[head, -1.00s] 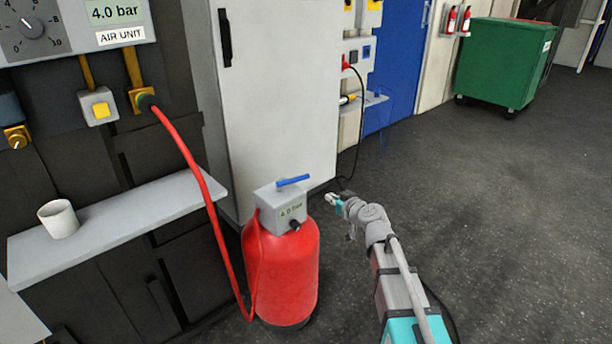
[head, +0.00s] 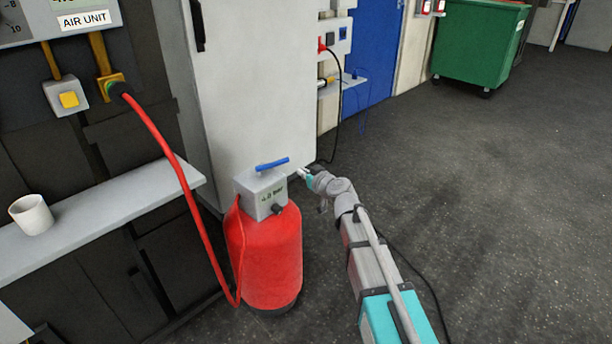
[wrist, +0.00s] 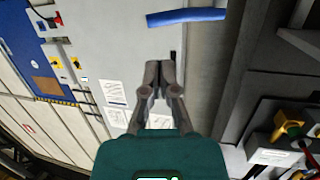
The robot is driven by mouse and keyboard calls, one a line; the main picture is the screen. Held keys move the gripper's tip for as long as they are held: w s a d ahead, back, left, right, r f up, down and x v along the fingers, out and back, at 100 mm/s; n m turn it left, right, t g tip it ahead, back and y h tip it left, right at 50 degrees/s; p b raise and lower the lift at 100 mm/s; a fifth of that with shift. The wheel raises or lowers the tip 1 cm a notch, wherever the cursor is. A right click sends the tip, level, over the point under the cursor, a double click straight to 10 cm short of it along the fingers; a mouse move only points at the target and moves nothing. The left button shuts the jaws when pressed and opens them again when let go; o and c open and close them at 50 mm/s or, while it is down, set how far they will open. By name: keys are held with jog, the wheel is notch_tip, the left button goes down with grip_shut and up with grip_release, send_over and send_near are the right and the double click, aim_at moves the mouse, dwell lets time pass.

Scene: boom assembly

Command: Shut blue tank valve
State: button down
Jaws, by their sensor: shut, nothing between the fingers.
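The blue valve handle (head: 272,164) sits on top of the grey head box (head: 262,194) of the red tank (head: 268,258), which stands upright on the floor. In the wrist view the blue handle (wrist: 186,16) lies beyond my gripper (wrist: 160,64), near the top edge. The fingers are together with nothing between them.
A red hose (head: 178,165) runs from the air unit (head: 88,18) down to the tank. A grey worktop (head: 110,208) with a white cup (head: 32,214) is at left. A white cabinet (head: 245,80) stands behind. Open floor (head: 470,200) lies to the right.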

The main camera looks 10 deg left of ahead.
aim_at(285, 160)
jog(key=b+x, duration=0.2)
jog(key=x, duration=0.9)
jog(key=shift+d, duration=0.1)
jog(key=shift+w+a, duration=0.7)
jog(key=shift+w, duration=0.2)
jog(key=shift+d, duration=0.1)
jog(key=w+d+p+v, duration=0.1)
jog(key=w+p+v, duration=0.1)
jog(key=v, duration=1.1)
jog(key=shift+s+d+p, duration=0.35)
jog(key=shift+d+p, duration=0.05)
jog(key=shift+d, duration=0.3)
jog(key=shift+r, duration=0.1)
